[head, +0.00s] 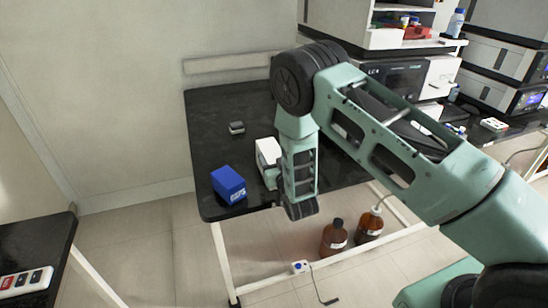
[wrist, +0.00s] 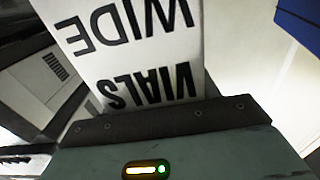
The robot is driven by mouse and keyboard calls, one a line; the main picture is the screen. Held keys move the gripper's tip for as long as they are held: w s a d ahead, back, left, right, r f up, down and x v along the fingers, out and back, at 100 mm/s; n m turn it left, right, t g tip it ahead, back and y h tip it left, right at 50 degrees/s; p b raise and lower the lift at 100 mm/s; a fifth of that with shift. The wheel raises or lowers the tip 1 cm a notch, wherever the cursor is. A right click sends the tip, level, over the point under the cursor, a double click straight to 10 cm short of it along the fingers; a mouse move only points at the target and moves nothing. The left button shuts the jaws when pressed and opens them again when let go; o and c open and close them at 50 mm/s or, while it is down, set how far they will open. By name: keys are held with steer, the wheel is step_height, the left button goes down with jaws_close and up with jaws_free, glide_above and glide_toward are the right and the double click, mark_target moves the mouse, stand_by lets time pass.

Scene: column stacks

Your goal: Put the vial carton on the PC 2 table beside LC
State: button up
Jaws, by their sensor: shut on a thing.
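The vial carton is a white box with black "WIDE VIALS" lettering, upside down in the wrist view (wrist: 130,50). In the head view the white carton (head: 266,152) shows at the dark table, partly hidden behind my forearm. My gripper (wrist: 165,118) is shut on the carton, which fills the middle of the wrist view. Its fingertips are hidden in the head view. I cannot tell whether the carton touches the tabletop. The dark PC 2 table (head: 215,120) stands against the wall. The LC (head: 392,82) is the black-fronted unit at its right, partly behind my arm.
A blue box (head: 228,184) stands left of the carton near the table's front edge. A small grey item (head: 237,128) lies farther back. Brown bottles (head: 334,238) stand on the floor below. Bare tabletop lies at the back left. Another dark table (head: 38,248) is at lower left.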

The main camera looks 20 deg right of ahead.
steer(key=o, duration=1)
steer(key=shift+f, duration=0.15)
steer(key=o, duration=0.4)
steer(key=shift+o, duration=0.2)
steer(key=shift+r, duration=0.2)
